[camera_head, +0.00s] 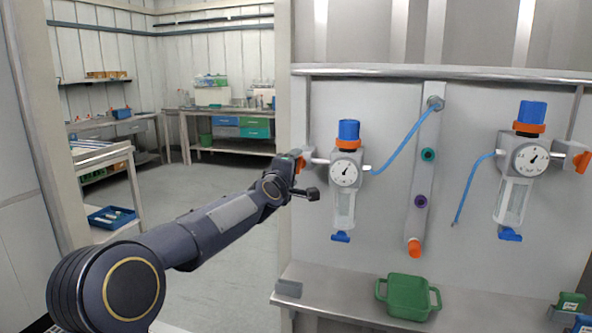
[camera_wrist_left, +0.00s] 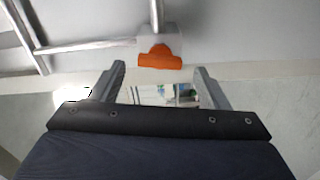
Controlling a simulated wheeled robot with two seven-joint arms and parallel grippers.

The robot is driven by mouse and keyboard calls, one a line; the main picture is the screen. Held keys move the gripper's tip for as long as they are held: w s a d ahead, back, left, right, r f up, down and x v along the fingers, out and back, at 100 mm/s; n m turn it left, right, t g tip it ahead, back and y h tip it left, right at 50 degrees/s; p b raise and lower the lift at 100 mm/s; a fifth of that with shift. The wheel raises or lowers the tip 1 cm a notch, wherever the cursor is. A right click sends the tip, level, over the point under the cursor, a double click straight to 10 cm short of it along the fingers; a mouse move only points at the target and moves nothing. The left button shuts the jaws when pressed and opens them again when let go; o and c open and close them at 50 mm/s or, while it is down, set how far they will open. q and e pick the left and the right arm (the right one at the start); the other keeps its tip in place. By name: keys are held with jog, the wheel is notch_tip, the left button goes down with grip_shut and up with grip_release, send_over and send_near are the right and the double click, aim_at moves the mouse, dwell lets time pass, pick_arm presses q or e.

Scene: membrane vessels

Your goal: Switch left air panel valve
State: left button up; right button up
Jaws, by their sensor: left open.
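The left air panel unit (camera_head: 345,172) has a round white gauge, a blue-capped top with an orange ring, a clear bowl and a blue bottom piece. Its orange valve handle (camera_head: 301,163) is on its left side, partly hidden by my left arm's end. In the left wrist view the orange handle (camera_wrist_left: 160,57) sits on a grey block on a pipe. My left gripper (camera_wrist_left: 159,70) is open, its two fingers apart, with the handle just beyond and between the fingertips. No contact is visible. In the head view my left gripper (camera_head: 300,178) is right beside the handle.
A second gauge unit (camera_head: 522,160) with an orange handle (camera_head: 571,155) is at the right. Blue hoses and a vertical manifold (camera_head: 424,180) lie between. A green bin (camera_head: 407,297) stands on the bench (camera_head: 350,305) below. Open floor (camera_head: 225,200) lies left of the panel.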

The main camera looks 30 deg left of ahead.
pick_arm(q)
jog(key=v, duration=0.5)
jog(key=shift+b, duration=0.35)
jog(key=s+d+f+m+g+h, duration=0.2)
jog(key=s+d+f+m+h, duration=0.1)
jog(key=s+d+f+m, duration=0.4)
jog(key=s+d+f+m+g+h, duration=0.2)
jog(key=s+d+f+h, duration=0.1)
jog(key=s+d, duration=0.4)
jog(key=s+d+f+m+g+h, duration=0.1)
jog(key=s+d+f+m+g, duration=0.25)
jog(key=s+f, duration=0.6)
jog(key=s+d+f+m+g+h, duration=0.1)
jog(key=s+d+f+m+g, duration=0.45)
jog(key=s, duration=0.75)
notch_tip(320, 180, up, 14)
jog(key=a+t+p, duration=0.1)
jog(key=a+p, duration=0.1)
jog(key=p, duration=1.3)
jog(key=shift+s+a+f+n+p, duration=0.15)
jog(key=shift+s+a+n+p, duration=0.15)
jog(key=shift+n, duration=0.1)
